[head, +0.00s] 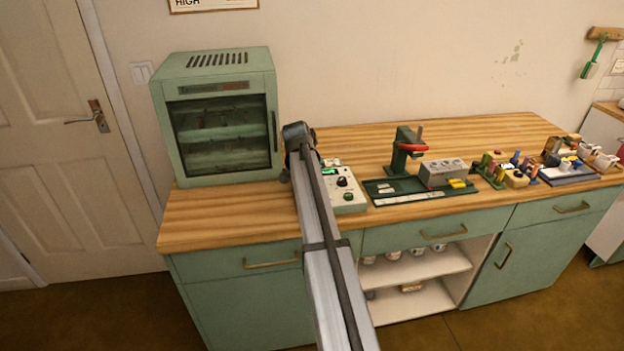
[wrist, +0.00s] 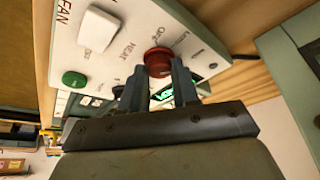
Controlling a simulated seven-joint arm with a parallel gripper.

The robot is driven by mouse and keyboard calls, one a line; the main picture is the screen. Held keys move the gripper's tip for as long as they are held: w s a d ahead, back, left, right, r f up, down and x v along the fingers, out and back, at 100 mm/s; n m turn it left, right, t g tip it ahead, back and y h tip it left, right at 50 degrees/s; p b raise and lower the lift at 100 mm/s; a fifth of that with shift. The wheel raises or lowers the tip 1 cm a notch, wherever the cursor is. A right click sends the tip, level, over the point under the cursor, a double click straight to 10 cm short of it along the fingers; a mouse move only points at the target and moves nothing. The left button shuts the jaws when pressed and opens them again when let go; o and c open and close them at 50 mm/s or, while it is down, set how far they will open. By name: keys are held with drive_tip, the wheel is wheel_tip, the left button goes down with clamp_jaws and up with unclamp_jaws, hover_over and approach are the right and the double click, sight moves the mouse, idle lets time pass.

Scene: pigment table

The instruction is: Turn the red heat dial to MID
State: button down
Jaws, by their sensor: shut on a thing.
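The red heat dial (wrist: 158,58) sits on the white control panel (wrist: 118,68), beside the printed word HEAT. My gripper (wrist: 160,78) is at the dial, its two dark fingers shut on it from either side. The dial's pointer and the small marks around it are too unclear to read the setting. In the head view my arm crosses in front of the control box (head: 351,203) and hides the red dial and the gripper. A lit green display shows beyond the fingers in the wrist view.
On the panel are a white rocker switch (wrist: 98,29) and a green button (wrist: 74,79). A green cabinet oven (head: 222,115) stands left of my arm. A green press (head: 405,150) and a grey block (head: 442,172) stand to the right.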

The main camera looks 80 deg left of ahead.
drive_tip(key=shift+m, duration=0.4)
drive_tip(key=c, duration=0.8)
unclamp_jaws()
drive_tip(key=shift+c, duration=0.2)
drive_tip(key=v, duration=1.3)
drive_tip(key=shift+s+r, duration=0.25)
drive_tip(key=shift+r, duration=0.15)
